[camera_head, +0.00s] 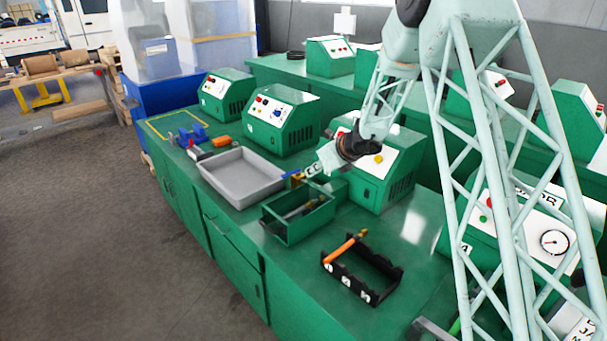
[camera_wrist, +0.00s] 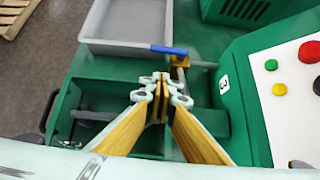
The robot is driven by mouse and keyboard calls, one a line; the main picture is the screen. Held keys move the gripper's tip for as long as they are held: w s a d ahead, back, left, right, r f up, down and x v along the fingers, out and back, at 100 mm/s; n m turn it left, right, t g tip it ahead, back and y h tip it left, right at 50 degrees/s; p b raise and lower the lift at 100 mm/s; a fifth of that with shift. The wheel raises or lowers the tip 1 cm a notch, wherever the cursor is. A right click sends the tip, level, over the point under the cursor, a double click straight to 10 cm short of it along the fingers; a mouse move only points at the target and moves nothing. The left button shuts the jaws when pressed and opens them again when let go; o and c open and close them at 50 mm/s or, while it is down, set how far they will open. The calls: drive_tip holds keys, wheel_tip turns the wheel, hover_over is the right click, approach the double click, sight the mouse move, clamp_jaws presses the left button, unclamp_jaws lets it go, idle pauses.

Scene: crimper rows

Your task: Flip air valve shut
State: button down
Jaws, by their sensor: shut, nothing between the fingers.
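The air valve has a brass body (camera_wrist: 180,61) and a blue lever (camera_wrist: 168,50). In the wrist view the lever points left from the body, along the near edge of the grey tray. In the head view the blue lever (camera_head: 290,175) shows small beside my gripper (camera_head: 307,172). My gripper also shows in the wrist view (camera_wrist: 160,82); its yellow-padded fingers are closed together with nothing between them. The fingertips appear just short of the valve in the wrist view. I cannot tell whether they touch it.
A grey tray (camera_head: 243,178) lies left of the valve. An open green box (camera_head: 290,231) holding a tool stands in front. A machine marked 3 (camera_wrist: 264,100) with coloured buttons stands close on the right. A black rack (camera_head: 358,281) carries an orange-handled tool (camera_head: 343,247).

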sight(291, 175)
drive_tip(key=w+a+r+x, duration=0.1)
drive_tip(key=r+x, duration=0.1)
drive_tip(key=x, duration=1)
drive_tip(key=shift+w+a+f, duration=0.2)
drive_tip(key=shift+w+a, duration=0.15)
drive_tip(key=shift+w, duration=0.1)
drive_tip(key=shift+a+f+b, duration=0.1)
drive_tip(key=shift+a+b, duration=0.05)
drive_tip(key=shift+b, duration=0.35)
